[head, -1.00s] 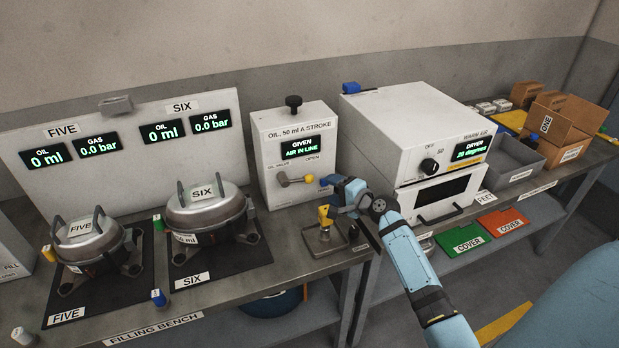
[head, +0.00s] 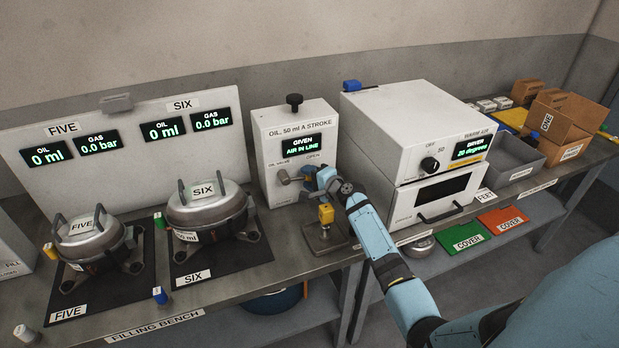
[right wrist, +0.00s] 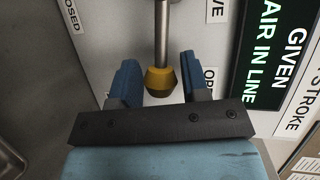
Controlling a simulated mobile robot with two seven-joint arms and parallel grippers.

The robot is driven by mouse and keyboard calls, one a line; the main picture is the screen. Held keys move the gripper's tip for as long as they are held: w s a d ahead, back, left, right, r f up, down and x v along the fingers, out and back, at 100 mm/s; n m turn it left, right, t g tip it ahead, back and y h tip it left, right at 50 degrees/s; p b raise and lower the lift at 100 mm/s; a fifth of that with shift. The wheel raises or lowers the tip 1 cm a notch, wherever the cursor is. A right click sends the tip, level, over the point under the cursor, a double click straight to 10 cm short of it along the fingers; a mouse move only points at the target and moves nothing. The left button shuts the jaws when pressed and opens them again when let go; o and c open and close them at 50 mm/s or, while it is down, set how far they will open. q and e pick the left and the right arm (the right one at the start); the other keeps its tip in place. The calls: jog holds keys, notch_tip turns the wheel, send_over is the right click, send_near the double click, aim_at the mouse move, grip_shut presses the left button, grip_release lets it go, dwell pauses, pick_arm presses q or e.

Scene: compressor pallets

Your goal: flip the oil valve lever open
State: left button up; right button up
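The oil valve lever (head: 293,180) sticks out to the right from its hub on the front of the white oil box (head: 268,197). In the right wrist view the lever (right wrist: 162,35) is a grey rod ending in a yellow knob (right wrist: 159,81). My right gripper (head: 314,179) is at the lever's end and hides the knob in the head view. In the right wrist view its blue fingers (right wrist: 158,82) stand open on either side of the knob, with a gap at each side. An OPEN label (head: 313,155) is above the lever. My left gripper is not in view.
A yellow-topped fitting (head: 326,214) stands on a metal plate just below my right gripper. The white dryer (head: 415,135) stands close on the right. Compressor six (head: 205,212) is on its mat to the left. The box's display (head: 302,145) reads GIVEN, AIR IN LINE.

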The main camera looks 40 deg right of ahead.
jog(key=c, duration=0.7)
jog(key=shift+r+n+p, duration=0.3)
jog(key=shift+r+p, duration=0.25)
jog(key=shift+p, duration=0.3)
grip_shut()
jog(key=shift+n+g+p, duration=0.3)
jog(key=o, duration=1.1)
grip_release()
jog(key=shift+s, duration=0.1)
